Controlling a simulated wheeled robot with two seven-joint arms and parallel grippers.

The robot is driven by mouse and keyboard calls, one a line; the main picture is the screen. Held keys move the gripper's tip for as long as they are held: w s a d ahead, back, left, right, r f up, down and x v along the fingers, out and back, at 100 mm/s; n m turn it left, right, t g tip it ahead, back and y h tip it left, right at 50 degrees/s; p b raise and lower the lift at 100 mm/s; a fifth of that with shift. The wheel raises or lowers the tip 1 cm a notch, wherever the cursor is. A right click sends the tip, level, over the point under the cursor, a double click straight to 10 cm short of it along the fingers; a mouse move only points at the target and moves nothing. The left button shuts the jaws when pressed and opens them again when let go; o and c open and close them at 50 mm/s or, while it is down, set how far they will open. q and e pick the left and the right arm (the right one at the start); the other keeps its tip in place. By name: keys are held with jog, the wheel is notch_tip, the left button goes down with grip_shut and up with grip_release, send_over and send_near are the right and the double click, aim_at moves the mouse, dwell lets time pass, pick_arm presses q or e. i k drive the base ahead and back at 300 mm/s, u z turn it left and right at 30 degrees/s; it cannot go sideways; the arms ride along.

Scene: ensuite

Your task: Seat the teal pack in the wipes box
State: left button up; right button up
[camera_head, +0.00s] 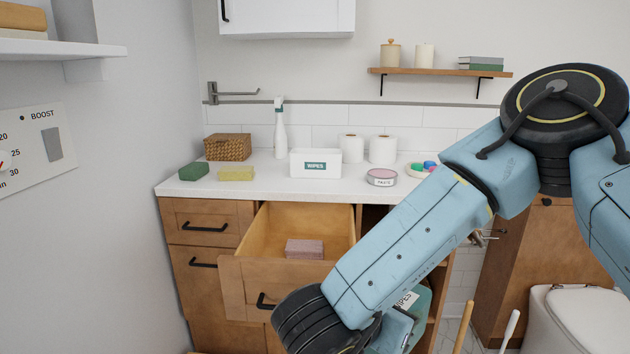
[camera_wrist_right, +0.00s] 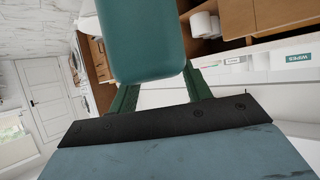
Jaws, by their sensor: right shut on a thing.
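The teal pack (camera_head: 422,312) is low in the head view, partly behind my right arm, with a white WIPES label on it. It fills the upper middle of the right wrist view (camera_wrist_right: 140,40). My right gripper (camera_wrist_right: 160,85) is shut on the pack; the pack hides its fingertips. The wipes box (camera_head: 301,170) is white with a teal WIPES label and stands upright on the counter, above and left of the pack. The box also shows at the right edge of the wrist view (camera_wrist_right: 297,70). The inside of the box is hidden. My left gripper is out of view.
An open drawer (camera_head: 240,275) with pink folded cloths (camera_head: 304,249) juts out below the counter (camera_head: 260,190). A spray bottle (camera_head: 280,130), toilet rolls (camera_head: 383,149), a basket (camera_head: 228,147), a yellow sponge (camera_head: 236,173) and a round tin (camera_head: 381,178) stand around the box.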

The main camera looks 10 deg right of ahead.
aim_at(315, 175)
jog(key=u, duration=2.95)
jog(key=k, duration=1.95)
jog(key=z, duration=1.85)
jog(key=i, duration=1)
